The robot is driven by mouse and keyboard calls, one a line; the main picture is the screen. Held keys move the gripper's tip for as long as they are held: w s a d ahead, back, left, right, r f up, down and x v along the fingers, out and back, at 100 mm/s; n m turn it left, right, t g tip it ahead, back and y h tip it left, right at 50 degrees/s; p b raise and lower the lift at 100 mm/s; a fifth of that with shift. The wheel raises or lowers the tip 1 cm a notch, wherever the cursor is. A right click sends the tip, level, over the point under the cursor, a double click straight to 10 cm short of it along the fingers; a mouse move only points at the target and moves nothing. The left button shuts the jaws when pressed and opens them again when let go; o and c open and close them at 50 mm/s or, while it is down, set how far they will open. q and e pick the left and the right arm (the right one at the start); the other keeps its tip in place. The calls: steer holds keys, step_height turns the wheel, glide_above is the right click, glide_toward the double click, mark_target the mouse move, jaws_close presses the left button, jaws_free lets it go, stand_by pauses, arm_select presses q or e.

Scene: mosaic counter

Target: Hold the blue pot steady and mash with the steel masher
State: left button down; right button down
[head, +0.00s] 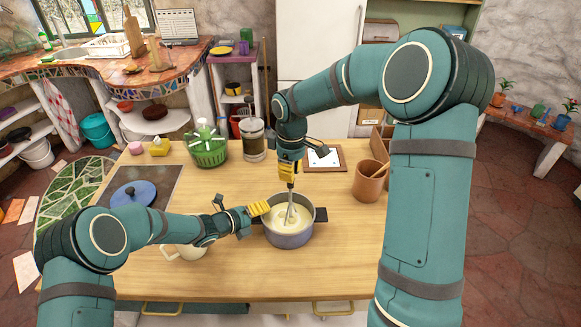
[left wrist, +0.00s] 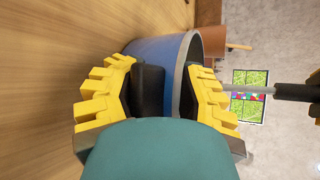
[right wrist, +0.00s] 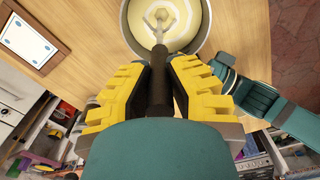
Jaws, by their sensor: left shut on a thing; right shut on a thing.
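The blue pot (head: 289,237) stands on the wooden counter with pale mash (head: 280,222) inside. My left gripper (head: 262,211) is at the pot's left side; in the left wrist view its yellow fingers (left wrist: 160,95) are shut on the pot's dark handle (left wrist: 149,88), beside the blue wall (left wrist: 160,48). My right gripper (head: 289,172) is above the pot, shut on the black handle (right wrist: 159,85) of the steel masher. The masher's steel head (right wrist: 159,20) is down in the pot, at the mash; how deep it reaches is unclear.
The counter front right of the pot is clear.

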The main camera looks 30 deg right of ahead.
arm_select(q)
steer(key=shift+s+a+f, duration=0.15)
steer(key=shift+f, duration=0.25)
arm_select(e)
steer(key=shift+f, duration=1.1)
steer(key=shift+r, duration=6.6)
arm_select(q)
steer(key=c, duration=0.7)
jaws_free()
steer(key=shift+o, duration=1.4)
steer(key=shift+r, duration=0.2)
